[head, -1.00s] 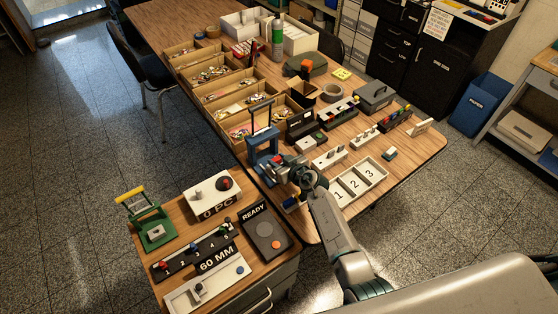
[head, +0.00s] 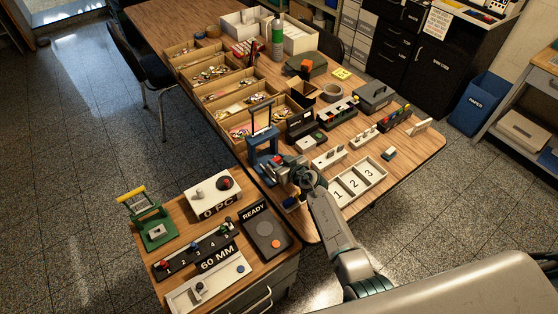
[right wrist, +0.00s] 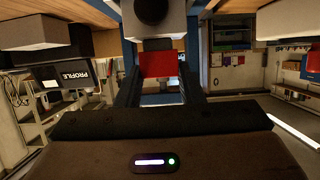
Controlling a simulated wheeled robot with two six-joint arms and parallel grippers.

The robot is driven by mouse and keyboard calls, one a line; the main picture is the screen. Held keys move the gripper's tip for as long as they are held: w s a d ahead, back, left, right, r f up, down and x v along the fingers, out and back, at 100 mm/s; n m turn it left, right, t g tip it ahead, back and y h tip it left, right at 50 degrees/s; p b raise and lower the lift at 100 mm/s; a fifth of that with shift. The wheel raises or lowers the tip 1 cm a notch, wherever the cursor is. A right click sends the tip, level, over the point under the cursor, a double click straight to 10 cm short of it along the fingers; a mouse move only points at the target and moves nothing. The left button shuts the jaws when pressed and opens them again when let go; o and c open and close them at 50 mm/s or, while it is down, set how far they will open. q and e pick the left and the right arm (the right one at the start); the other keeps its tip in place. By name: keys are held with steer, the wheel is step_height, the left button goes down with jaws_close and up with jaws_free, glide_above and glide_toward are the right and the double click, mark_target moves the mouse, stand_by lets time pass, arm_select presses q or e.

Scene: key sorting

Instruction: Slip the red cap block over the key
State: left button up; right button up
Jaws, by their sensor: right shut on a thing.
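The red cap block (right wrist: 160,65) is between the two dark fingers of my right gripper (right wrist: 161,82) in the right wrist view, and the gripper is shut on it. In the head view my right gripper (head: 279,166) is at the front of the blue press-like stand (head: 262,141), with a little red showing at its tip. A dark round part (right wrist: 153,11) on a pale body is just above the red block in the right wrist view. I cannot make out the key; it may be hidden by the gripper or the block. My left gripper is not in view.
A white tray numbered 1, 2, 3 (head: 333,188) lies right of my gripper. Boxes of keys (head: 205,97) stand behind left. The lower side table holds a green press (head: 157,231) and a READY pad (head: 265,233).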

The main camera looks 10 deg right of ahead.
steer(key=shift+f, duration=0.1)
steer(key=o, duration=1)
